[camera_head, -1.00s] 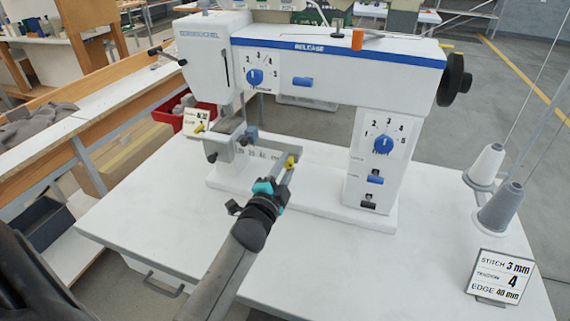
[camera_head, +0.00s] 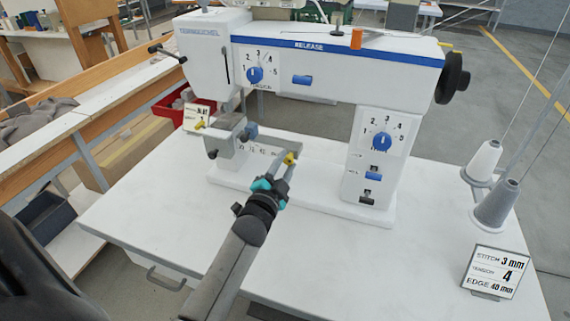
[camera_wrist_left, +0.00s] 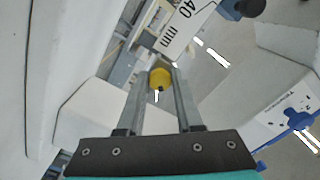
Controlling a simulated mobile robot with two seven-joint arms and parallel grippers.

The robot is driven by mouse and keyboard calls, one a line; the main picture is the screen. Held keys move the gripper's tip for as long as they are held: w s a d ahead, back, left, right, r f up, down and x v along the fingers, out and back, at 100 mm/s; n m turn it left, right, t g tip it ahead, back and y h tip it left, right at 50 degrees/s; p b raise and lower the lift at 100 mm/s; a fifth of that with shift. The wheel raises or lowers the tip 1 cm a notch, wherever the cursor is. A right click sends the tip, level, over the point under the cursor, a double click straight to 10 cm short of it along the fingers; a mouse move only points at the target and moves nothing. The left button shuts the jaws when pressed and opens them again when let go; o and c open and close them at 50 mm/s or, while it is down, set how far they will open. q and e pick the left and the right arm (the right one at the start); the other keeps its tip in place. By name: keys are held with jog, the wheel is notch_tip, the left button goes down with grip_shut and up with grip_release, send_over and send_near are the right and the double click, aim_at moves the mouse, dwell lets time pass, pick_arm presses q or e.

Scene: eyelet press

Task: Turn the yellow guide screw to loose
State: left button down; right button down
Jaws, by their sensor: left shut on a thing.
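The yellow guide screw (camera_head: 290,158) sits at the front of the edge guide on the white sewing machine (camera_head: 310,62). My left gripper (camera_head: 283,166) reaches up to it from the front, with its fingers at the screw. In the left wrist view the yellow screw (camera_wrist_left: 160,77) lies between the fingertips of my left gripper (camera_wrist_left: 159,82), which are shut on it. A short white mark with a dark end shows on the screw's near face. The fingers hide part of the guide behind. My right gripper is not in view.
A sign reading stitch 3 mm, tension 4, edge 40 mm (camera_head: 496,272) stands at the table's right. Two thread cones (camera_head: 490,185) stand behind it. The front of the white table (camera_head: 330,260) is clear.

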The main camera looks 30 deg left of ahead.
pick_arm(q)
jog(key=c, duration=0.6)
grip_release()
jog(key=shift+s, duration=0.1)
jog(key=p+v, duration=0.2)
jog(key=v, duration=1.3)
jog(key=shift+f, duration=0.1)
